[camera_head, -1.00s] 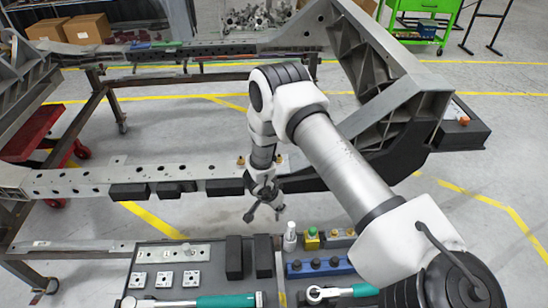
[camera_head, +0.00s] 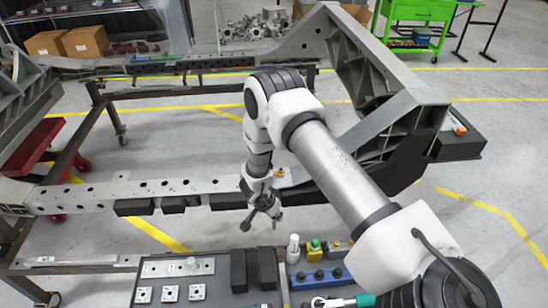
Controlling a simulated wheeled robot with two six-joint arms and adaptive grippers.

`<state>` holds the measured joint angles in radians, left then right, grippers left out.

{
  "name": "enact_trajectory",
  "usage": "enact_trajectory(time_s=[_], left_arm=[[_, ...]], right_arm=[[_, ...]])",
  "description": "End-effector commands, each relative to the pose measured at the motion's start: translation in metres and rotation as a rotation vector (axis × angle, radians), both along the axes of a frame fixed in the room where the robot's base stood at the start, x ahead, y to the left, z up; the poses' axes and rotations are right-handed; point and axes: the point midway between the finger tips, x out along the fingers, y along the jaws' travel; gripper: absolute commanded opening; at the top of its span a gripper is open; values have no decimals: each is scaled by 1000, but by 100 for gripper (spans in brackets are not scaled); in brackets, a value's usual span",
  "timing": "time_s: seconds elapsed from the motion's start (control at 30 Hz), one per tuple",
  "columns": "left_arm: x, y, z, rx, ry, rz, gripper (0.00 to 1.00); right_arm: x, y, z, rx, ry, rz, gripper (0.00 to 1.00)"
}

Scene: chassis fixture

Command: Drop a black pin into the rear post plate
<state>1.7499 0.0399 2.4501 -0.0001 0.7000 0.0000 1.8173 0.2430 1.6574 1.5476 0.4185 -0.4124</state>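My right gripper (camera_head: 262,215) hangs above the gap between the chassis beam and the tool tray, its fingers spread apart with nothing visible between them. Several black pins (camera_head: 319,273) stand in a blue holder (camera_head: 326,282) in the tray, below and to the right of the gripper. A long light metal plate (camera_head: 165,269) with holes and one upright peg lies at the tray's left. Several small square plates (camera_head: 169,293) lie in front of it. I cannot tell which plate is the rear post plate. My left gripper is not in view.
The chassis beam (camera_head: 95,196) runs behind the tray, with black blocks (camera_head: 173,205) along its front. Two black blocks (camera_head: 239,270), a white bottle (camera_head: 293,249) and a yellow-green button box (camera_head: 314,249) stand in the tray. A teal-handled tool (camera_head: 345,302) lies at the front.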

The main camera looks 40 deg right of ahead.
Motion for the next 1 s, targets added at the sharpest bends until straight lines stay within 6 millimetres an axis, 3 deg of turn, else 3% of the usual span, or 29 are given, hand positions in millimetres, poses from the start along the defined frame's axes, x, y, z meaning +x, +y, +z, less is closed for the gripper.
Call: enact_trajectory(time_s=[0.63, 1.0], left_arm=[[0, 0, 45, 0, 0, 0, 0], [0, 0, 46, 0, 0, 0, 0]], right_arm=[[0, 0, 50, 0, 0, 0, 0], [0, 0, 53, 0, 0, 0, 0]])
